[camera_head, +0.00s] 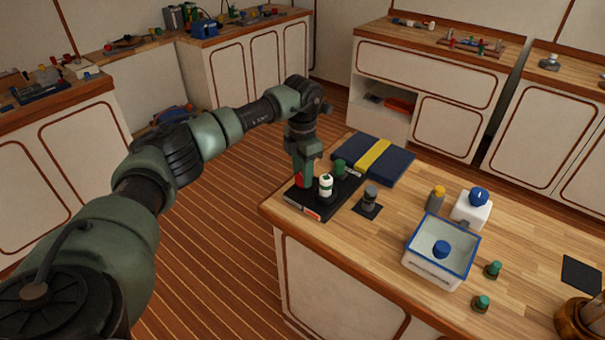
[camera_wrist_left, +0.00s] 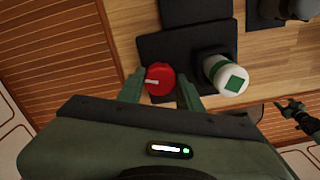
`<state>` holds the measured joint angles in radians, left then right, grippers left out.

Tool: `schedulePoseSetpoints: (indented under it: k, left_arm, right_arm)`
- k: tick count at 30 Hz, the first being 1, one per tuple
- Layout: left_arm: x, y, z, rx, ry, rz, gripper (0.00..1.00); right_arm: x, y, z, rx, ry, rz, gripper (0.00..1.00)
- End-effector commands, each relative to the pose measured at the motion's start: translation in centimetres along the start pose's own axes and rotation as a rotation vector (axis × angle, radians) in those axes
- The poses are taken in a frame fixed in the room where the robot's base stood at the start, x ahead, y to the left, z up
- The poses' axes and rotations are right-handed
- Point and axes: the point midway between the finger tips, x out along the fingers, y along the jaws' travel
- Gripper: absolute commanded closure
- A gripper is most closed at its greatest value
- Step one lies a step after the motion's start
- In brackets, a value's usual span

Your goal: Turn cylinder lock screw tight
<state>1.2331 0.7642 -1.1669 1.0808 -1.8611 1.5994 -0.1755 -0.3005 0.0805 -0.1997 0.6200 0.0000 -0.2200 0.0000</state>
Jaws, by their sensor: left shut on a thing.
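A red round knob with a light pointer mark, which looks like the cylinder lock screw (camera_wrist_left: 159,80), sits at the edge of a black base in the left wrist view. My left gripper (camera_wrist_left: 160,88) has its two green fingers on either side of the knob and is shut on it. In the head view my left gripper (camera_head: 303,178) reaches down at the left end of the black base (camera_head: 297,203), and a bit of red shows beside it. A white cylinder with a green band (camera_head: 326,186) stands on the base, also in the wrist view (camera_wrist_left: 226,75).
A green knob (camera_head: 339,168) and a grey cylinder on a dark pad (camera_head: 370,197) stand close by. A dark blue case with a yellow band (camera_head: 373,158) lies behind. A white tray with blue rim (camera_head: 413,258) and small bottles stand to the right. The table's left edge is near.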

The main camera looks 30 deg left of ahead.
Motion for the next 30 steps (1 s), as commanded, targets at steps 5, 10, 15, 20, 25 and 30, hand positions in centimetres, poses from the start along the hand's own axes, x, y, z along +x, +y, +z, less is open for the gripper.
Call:
schedulePoseSetpoints:
  k: [5, 10, 15, 20, 25, 30]
  left_arm:
    - [0.0, 0.0, 0.0, 0.013, -0.001, 0.0, 1.0]
    - [0.0, 0.0, 0.0, 0.013, -0.001, 0.0, 1.0]
    - [0.0, 0.0, 0.0, 0.012, -0.001, 0.0, 0.56]
    - [0.0, 0.0, 0.0, 0.012, 0.0, 0.0, 0.43]
    - [0.0, 0.0, 0.0, 0.012, 0.0, 0.0, 0.43]
    - [-1.2, 0.0, 0.1, 0.012, -0.002, 0.001, 0.43]
  right_arm:
    - [0.0, -0.1, 0.0, 0.0, 0.0, -0.001, 0.43]
    - [0.0, -0.1, 0.0, 0.0, 0.0, -0.002, 0.43]
    - [0.0, -0.1, 0.0, 0.0, 0.0, -0.002, 0.43]
    - [0.0, -0.1, 0.0, 0.0, 0.0, -0.002, 0.43]
    - [0.0, -0.1, 0.0, 0.0, 0.001, -0.002, 0.43]
    - [0.3, -0.1, 0.0, 0.0, 0.001, -0.002, 0.43]
